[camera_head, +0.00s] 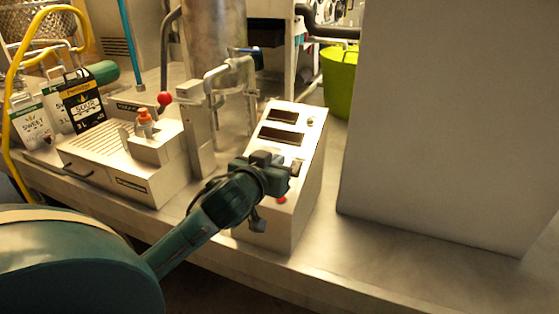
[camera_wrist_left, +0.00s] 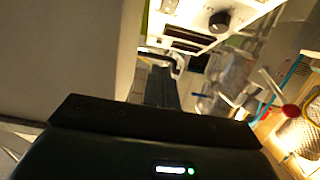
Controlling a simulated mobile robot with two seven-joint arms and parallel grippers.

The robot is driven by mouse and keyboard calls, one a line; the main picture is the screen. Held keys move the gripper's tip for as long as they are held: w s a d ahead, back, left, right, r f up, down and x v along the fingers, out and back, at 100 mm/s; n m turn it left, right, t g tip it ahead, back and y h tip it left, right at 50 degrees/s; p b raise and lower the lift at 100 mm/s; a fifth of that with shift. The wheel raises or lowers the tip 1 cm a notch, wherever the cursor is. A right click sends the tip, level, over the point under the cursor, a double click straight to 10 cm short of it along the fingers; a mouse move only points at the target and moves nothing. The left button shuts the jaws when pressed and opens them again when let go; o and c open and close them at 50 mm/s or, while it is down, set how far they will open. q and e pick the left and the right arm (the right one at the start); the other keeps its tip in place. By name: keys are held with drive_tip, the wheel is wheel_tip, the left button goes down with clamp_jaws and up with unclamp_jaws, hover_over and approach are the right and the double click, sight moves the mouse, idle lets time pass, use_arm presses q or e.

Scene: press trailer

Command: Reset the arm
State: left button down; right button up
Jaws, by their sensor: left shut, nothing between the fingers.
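My left arm comes in from the lower left in the head view, and its dark gripper (camera_head: 292,172) is in front of the white control box (camera_head: 300,150). The left gripper is shut and empty. In the left wrist view its dark fingers (camera_wrist_left: 161,88) show together, pointing toward the box's panel (camera_wrist_left: 195,25). The box has two dark displays, a small round knob at the top right and a red button (camera_head: 282,199) just below the gripper. Whether the gripper touches the box cannot be told. My right gripper is not in view.
A yellow hose (camera_head: 12,90) runs at the left. A large plain panel (camera_head: 450,110) stands at the right, with a green bucket (camera_head: 340,80) behind.

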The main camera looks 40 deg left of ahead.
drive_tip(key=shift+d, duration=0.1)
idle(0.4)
